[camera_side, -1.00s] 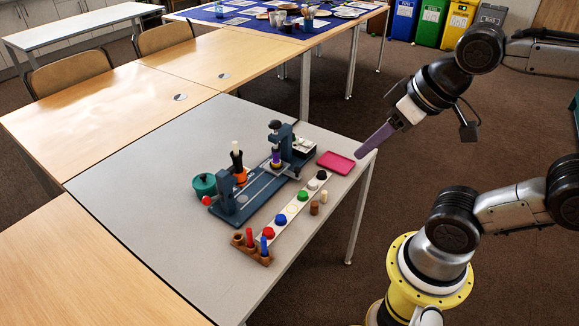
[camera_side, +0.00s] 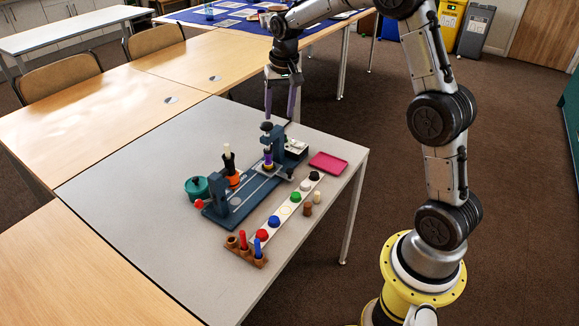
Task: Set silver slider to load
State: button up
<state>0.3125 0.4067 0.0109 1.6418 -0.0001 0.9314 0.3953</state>
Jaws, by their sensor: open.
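A dark blue-grey machine (camera_side: 219,211) stands on the grey table, with an upright at each end and a long rail between them. A small silvery part (camera_side: 283,174) shows at the foot of its right upright and may be the silver slider. It is too small to tell its setting, and no load marking can be read. A dark-topped purple and yellow piece (camera_side: 268,157) stands beside that upright. My gripper (camera_side: 280,112) points down with its two purple fingers apart and empty. In the picture it is just above the right upright; I cannot tell whether it touches.
A white strip with coloured knobs (camera_side: 254,236) lies in front of the machine, beside a brown holder (camera_side: 245,251) with red and blue pegs. A pink tray (camera_side: 328,162) is at the right, a teal pot (camera_side: 196,188) at the left. The table's left part is clear.

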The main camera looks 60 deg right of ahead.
jog(key=g, duration=0.2)
send_near(290, 169)
jog(key=shift+m+y, duration=0.3)
jog(key=shift+m, duration=0.1)
notch_tip(290, 169, down, 9)
jog(key=shift+s+d+r, duration=0.1)
jog(key=shift+d+r, duration=0.05)
grip_shut()
dwell(1.1)
